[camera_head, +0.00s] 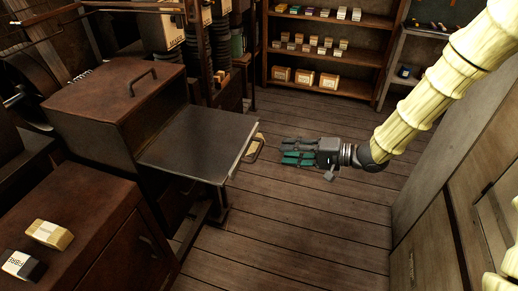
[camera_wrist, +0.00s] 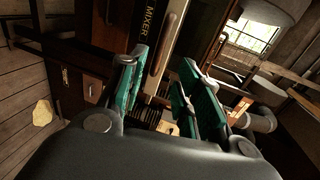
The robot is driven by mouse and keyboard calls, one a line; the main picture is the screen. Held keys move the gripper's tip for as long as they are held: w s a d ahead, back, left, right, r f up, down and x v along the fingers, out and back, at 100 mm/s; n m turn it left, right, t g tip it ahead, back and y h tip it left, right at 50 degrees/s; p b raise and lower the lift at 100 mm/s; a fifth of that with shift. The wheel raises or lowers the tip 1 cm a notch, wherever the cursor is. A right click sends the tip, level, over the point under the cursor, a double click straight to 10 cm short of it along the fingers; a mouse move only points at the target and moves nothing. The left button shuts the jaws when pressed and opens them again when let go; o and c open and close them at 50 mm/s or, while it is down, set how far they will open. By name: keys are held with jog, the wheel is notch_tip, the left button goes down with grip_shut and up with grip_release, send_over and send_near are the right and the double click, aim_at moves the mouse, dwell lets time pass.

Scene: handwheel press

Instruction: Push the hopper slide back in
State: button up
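The hopper slide (camera_head: 197,145) is a flat dark plate sticking out to the right from a rusty brown hopper box (camera_head: 118,98). A pale handle (camera_head: 257,147) stands on its light front edge. My gripper (camera_head: 284,153), with green finger pads, is to the right of the handle, with a small gap between them in the head view. The wrist view also shows my gripper (camera_wrist: 165,58), its fingers apart and nothing held.
A brown cabinet (camera_head: 95,215) with two small boxes stands at the lower left. Shelves (camera_head: 330,55) with boxes stand at the back. A wooden cabinet (camera_head: 450,220) is at the right. Plank floor (camera_head: 310,220) is free below and around my gripper.

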aim_at(259, 149)
jog(key=p+x, duration=0.1)
jog(key=x, duration=0.9)
jog(key=shift+p, duration=0.3)
grip_shut()
